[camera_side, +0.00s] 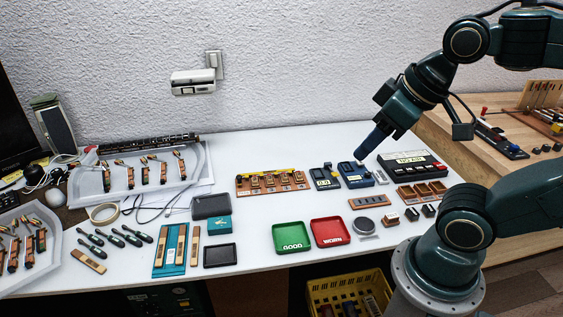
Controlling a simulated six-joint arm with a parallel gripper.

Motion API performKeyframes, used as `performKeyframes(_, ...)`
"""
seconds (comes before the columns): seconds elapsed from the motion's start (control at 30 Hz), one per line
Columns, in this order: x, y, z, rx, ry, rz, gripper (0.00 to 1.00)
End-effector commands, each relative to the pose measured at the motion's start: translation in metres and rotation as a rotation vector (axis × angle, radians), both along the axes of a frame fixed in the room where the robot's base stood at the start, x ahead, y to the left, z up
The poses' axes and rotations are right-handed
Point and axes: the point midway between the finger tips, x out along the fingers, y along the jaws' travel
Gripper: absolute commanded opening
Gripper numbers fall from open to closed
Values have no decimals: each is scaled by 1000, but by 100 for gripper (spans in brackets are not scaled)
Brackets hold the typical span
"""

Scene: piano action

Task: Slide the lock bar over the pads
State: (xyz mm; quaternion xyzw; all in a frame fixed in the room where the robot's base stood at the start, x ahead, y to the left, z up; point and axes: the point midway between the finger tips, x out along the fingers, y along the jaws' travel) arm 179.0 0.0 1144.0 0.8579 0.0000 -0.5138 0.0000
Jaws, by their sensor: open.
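My gripper (362,154) points down at a slant just above a dark blue block fixture (355,176); its jaws are open, and I see nothing held. A smaller dark blue fixture (322,178) with a light label and a yellow piece stands just left of it. A wooden rack (271,183) with a yellow strip along its back and several small parts in a row lies further left. I cannot tell which piece is the lock bar or where the pads are; the parts are too small. Whether the gripper touches the blue fixture is unclear.
A black labelled box (412,164) stands close to the right of the blue fixtures. A wooden tray (422,193) and a small slotted strip (369,202) lie in front. Green (291,249) and red (330,244) trays sit nearer the table's front edge.

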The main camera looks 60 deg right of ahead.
Motion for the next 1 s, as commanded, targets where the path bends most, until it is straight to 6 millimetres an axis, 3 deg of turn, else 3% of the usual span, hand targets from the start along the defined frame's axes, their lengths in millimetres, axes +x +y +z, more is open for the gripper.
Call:
performKeyframes(0.27,0,0,0,0,0,0,44)
performKeyframes(0.5,5,-1,3,-1,3,-6,0)
performKeyframes(0.77,38,-7,15,-9,21,-45,0)
performKeyframes(1.0,90,-14,26,-27,43,-104,0)
